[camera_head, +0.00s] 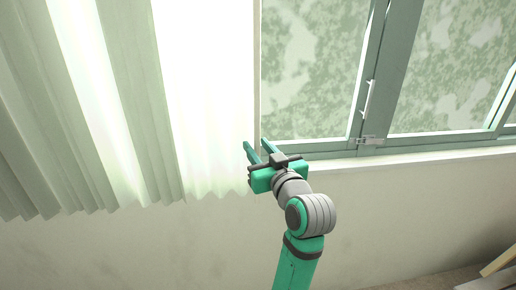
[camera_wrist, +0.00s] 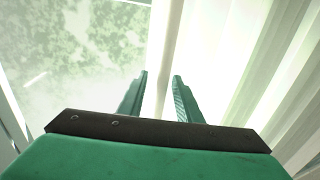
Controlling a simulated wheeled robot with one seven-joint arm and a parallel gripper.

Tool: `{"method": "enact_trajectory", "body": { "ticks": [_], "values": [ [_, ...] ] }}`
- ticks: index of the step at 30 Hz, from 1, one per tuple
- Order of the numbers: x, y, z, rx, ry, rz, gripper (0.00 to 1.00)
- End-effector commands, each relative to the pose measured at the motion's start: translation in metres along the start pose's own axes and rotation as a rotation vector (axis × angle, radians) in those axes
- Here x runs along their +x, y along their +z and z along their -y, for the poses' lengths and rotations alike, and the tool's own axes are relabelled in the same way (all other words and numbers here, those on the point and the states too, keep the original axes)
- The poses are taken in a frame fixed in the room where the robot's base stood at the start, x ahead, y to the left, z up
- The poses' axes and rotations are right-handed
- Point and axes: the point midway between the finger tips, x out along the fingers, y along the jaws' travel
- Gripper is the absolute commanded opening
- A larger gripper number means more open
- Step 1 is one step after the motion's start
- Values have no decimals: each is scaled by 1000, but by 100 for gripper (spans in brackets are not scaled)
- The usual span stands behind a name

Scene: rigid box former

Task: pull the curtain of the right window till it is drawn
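The pale pleated curtain (camera_head: 125,100) hangs over the left part of the head view, and its straight edge hangs just left of the bare window pane (camera_head: 312,65). My gripper (camera_head: 257,145) is at the low end of that edge, with its fingers pointing up toward the window. In the wrist view the two fingers (camera_wrist: 160,76) stand apart. The pale edge strip of the curtain (camera_wrist: 163,45) runs between them, with gaps visible on both sides. I cannot tell how deep the edge lies between the fingers.
The green window frame (camera_head: 372,75) with a handle and latch (camera_head: 370,140) stands to the right, above a pale sill (camera_head: 420,157). The wall below is bare. Wooden boards (camera_head: 492,275) lie at the bottom right corner.

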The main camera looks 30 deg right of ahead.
Motion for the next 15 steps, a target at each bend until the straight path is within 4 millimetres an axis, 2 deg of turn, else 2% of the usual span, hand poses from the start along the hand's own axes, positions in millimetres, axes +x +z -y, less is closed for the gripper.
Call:
{"method": "enact_trajectory", "body": {
  "ticks": [4, 7, 15],
  "values": [
    [-3, -1, 0, -1, 1, -2, 32],
    [-12, -1, -1, -1, 2, -2, 32],
    [-61, -1, -1, -2, 3, -3, 32]
  ]
}}
